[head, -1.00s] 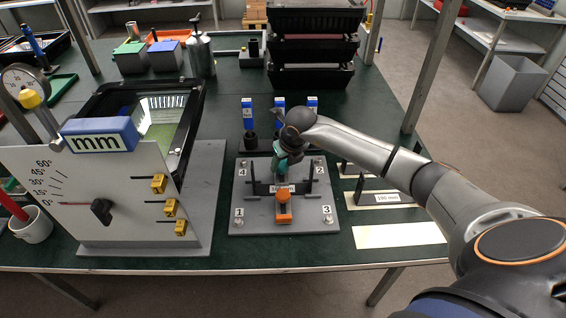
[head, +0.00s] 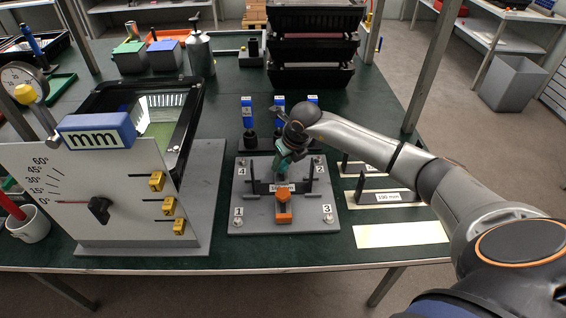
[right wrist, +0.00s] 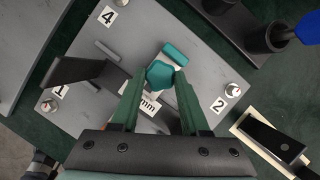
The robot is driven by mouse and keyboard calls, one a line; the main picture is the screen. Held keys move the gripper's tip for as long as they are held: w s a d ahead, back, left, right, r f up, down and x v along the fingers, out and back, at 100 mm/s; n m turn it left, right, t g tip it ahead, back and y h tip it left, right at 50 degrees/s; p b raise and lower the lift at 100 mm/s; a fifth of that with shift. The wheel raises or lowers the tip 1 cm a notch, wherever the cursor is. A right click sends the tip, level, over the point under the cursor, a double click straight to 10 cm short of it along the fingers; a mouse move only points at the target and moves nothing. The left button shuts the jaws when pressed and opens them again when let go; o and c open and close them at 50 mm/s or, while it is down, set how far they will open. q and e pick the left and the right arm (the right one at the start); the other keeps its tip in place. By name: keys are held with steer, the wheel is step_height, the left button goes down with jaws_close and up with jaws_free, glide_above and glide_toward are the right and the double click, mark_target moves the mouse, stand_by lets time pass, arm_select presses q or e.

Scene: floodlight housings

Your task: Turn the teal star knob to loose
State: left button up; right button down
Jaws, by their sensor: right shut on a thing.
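The teal star knob (right wrist: 161,75) shows in the right wrist view between my right gripper's fingertips, above the grey plate (right wrist: 78,104). A second teal piece (right wrist: 175,54) shows just beyond it; I cannot tell whether it is a lobe of the same knob. My right gripper (right wrist: 160,84) is shut on the knob. In the head view my right gripper (head: 281,168) reaches down over the back middle of the plate (head: 250,222) and largely hides the knob. No marking for loose can be made out. My left gripper is not in view.
Blue-handled tools (head: 247,112) stand in holders behind. A panel with an angle scale (head: 100,180) stands left. A black bin (head: 190,100) is behind it. Labelled strips (head: 385,198) lie right.

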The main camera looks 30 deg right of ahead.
steer(key=shift+c, duration=2)
jaws_free()
steer(key=v, duration=1.2)
steer(key=shift+s+r, duration=0.15)
steer(key=shift+r, duration=0.15)
